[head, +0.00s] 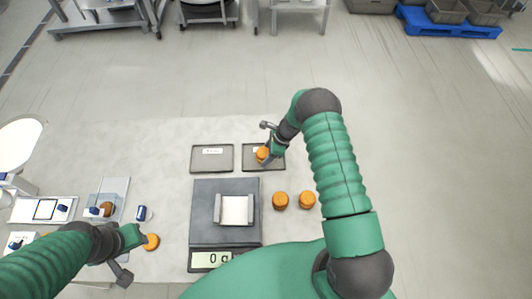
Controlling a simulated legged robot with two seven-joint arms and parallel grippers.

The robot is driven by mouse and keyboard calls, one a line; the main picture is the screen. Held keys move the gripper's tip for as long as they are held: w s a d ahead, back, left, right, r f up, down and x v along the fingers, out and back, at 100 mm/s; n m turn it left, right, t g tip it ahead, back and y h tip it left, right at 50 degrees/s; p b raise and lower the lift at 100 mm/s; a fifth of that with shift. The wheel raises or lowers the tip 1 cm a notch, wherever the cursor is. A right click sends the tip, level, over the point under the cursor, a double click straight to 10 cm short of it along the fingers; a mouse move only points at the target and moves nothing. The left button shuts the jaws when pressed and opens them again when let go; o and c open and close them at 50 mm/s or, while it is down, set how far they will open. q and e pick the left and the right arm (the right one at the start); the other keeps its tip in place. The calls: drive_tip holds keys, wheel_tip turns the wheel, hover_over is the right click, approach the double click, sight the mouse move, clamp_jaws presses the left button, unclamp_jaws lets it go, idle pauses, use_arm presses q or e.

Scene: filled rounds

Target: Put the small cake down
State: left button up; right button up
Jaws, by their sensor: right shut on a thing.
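My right gripper (267,151) is shut on a small orange-brown round cake (262,155). It holds the cake over the left part of the right-hand dark tray (276,167); I cannot tell whether the cake touches the tray. The gripper and wrist hide part of that tray. My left gripper (142,240) is low at the left of the table, close beside another orange round (151,242). Its fingers are too small and hidden to show whether they are open.
The left dark tray (226,167) is empty but for a label. A scale (225,188) with a metal plate reads 0 g. Two more rounds (280,200) (307,200) stand right of it. A clear-sided holder (117,186) and small items stand at the left.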

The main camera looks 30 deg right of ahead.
drive_tip(key=shift+s+d, duration=0.1)
drive_tip(key=shift+s, duration=0.05)
drive_tip(key=shift+f, duration=0.1)
drive_tip(key=o, duration=0.5)
drive_tip(key=shift+o, duration=0.5)
drive_tip(key=shift+a, duration=0.4)
drive_tip(key=shift+d, duration=0.1)
